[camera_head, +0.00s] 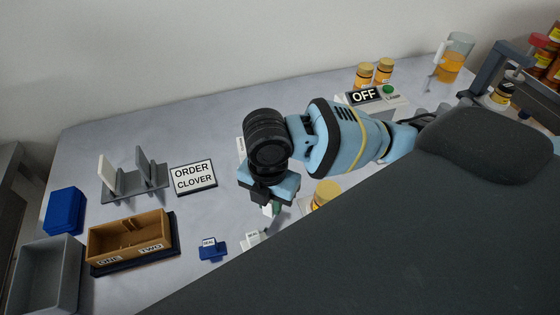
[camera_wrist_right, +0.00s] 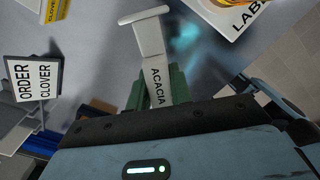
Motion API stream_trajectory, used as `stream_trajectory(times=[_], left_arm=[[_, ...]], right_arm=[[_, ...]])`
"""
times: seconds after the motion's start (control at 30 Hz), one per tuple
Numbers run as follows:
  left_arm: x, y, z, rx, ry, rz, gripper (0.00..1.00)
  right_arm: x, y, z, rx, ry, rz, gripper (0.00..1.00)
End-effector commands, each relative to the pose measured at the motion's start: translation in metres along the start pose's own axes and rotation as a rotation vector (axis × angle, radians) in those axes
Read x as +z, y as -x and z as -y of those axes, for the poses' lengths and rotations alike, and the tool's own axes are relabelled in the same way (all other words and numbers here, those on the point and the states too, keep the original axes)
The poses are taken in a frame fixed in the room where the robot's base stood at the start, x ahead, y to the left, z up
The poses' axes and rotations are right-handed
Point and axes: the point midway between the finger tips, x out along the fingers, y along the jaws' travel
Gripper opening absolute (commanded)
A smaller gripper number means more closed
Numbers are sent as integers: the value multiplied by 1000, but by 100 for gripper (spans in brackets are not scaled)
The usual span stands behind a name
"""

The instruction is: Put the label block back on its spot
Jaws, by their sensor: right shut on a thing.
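My right gripper (camera_head: 270,207) is above the middle of the table, pointing down. In the right wrist view its green fingers (camera_wrist_right: 153,90) are shut on a white label block (camera_wrist_right: 150,40) marked ACACIA, with a wider bar at its far end. In the head view only a small white bit shows at the fingers; the rest is hidden by the gripper. A white plate (camera_wrist_right: 232,18) with letters starting "LAB" lies at the top right of the wrist view, partly cut off. I cannot tell whether it is the block's spot. My left gripper is not in view.
An ORDER CLOVER sign (camera_head: 194,178) and a grey stand with upright plates (camera_head: 133,191) are at left. A honey-coloured jar (camera_head: 327,192) stands right of the gripper.

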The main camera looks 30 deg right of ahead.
Motion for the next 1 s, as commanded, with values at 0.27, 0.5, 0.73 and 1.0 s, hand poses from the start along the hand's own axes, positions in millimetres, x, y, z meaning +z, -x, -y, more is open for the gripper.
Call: stream_trajectory(times=[0.27,0.5,0.73,1.0], left_arm=[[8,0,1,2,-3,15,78],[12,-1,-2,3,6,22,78],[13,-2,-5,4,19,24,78],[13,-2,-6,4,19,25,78]], right_arm=[[58,-6,-21,-1,-7,1,3],[108,-11,-39,-1,-6,1,3],[133,-13,-49,0,-1,0,3],[139,-14,-51,0,0,0,3]])
